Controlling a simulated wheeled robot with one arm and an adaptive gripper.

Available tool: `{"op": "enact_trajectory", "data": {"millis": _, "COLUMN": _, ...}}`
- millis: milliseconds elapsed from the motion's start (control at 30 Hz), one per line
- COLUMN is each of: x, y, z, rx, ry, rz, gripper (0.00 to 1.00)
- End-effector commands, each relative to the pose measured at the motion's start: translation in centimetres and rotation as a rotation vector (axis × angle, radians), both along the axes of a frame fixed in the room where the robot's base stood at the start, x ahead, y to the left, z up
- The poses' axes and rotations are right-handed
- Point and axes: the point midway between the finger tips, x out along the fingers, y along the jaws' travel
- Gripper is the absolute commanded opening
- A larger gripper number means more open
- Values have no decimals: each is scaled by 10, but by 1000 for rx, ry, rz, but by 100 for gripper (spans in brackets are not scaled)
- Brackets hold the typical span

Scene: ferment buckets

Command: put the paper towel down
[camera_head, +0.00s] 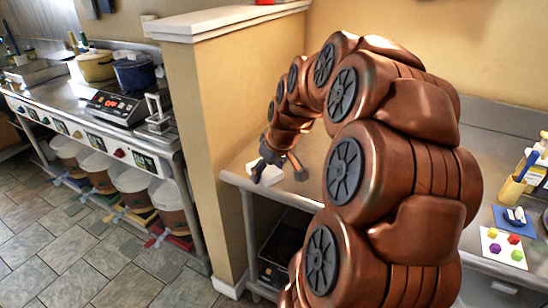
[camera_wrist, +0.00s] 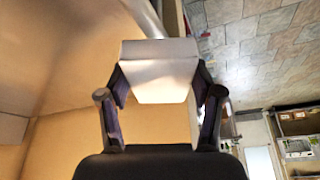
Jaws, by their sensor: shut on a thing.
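The paper towel is a white, block-like thing (camera_wrist: 160,82) held between the two fingers of my gripper (camera_wrist: 160,90) in the wrist view. One finger presses on each side of it. In the head view the paper towel (camera_head: 265,178) shows as a small white shape below my gripper (camera_head: 274,166), at the left end of the steel counter (camera_head: 316,165). It is partly hidden by the dark fingers. I cannot tell whether it touches the counter or hangs just above it.
A yellow half wall (camera_head: 208,130) stands directly left of the counter end. The counter near my gripper looks bare. At the right are a card with coloured shapes (camera_head: 503,248), a blue mat (camera_head: 514,222) and a yellow cup (camera_head: 512,190). Several buckets (camera_head: 132,187) stand under the left bench.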

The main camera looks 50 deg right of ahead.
Motion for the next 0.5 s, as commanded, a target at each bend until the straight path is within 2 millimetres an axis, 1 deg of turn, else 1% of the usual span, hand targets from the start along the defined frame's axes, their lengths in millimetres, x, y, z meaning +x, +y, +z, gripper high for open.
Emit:
{"op": "enact_trajectory", "data": {"millis": 100, "x": 11, "y": -15, "z": 0, "rx": -1, "ry": -1, "rz": -1, "gripper": 32}}
{"op": "enact_trajectory", "data": {"millis": 500, "x": 43, "y": -60, "z": -5, "rx": -1, "ry": -1, "rz": 0, "gripper": 32}}
